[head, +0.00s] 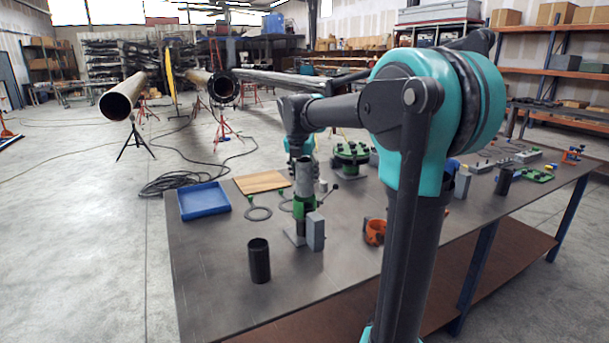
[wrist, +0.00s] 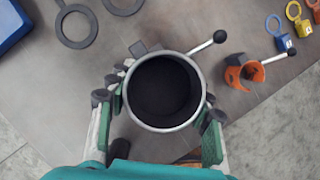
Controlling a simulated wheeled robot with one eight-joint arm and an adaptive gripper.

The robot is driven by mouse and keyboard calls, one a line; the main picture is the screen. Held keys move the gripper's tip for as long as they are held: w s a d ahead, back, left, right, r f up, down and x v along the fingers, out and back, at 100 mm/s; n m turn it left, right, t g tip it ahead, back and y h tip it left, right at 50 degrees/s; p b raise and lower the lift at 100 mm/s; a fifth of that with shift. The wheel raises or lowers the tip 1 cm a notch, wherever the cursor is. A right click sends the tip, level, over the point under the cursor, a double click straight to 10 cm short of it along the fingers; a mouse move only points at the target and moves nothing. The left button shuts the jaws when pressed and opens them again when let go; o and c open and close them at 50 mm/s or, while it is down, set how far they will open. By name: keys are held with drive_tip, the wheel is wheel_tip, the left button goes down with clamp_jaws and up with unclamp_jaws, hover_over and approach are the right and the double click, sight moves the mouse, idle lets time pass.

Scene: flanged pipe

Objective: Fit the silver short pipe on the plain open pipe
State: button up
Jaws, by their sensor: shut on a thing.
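The silver short pipe (head: 307,176) stands upright above a grey block fixture (head: 316,232) near the middle of the table. In the wrist view I look down into its dark bore, and its bright rim (wrist: 143,119) shows as a ring. My gripper (wrist: 165,95) is shut on the silver pipe, with a green-and-grey finger on either side of it. The fixture's ball-ended lever (wrist: 205,45) is close beside the rim. I cannot tell whether the pipe still rests in the fixture. A plain open pipe (head: 122,98) lies on stands on the floor, far left.
A flanged pipe (head: 222,86) lies right of the plain one. On the table are a blue tray (head: 204,201), a wooden board (head: 262,182), a black short tube (head: 259,262) and an orange clamp (wrist: 243,74). Cables (head: 183,180) lie on the floor between table and stands.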

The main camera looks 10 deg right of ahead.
sight(302, 168)
drive_tip(key=shift+f, duration=0.1)
drive_tip(key=shift+f, duration=1.6)
drive_tip(key=shift+f, duration=0.45)
drive_tip(key=o, duration=1.6)
drive_tip(key=shift+r, duration=0.1)
drive_tip(key=v, duration=1.1)
drive_tip(key=shift+s+r, duration=0.15)
drive_tip(key=shift+r, duration=0.05)
wheel_tip(302, 168, up, 9)
drive_tip(key=shift+a+r, duration=0.1)
drive_tip(key=shift+r, duration=0.05)
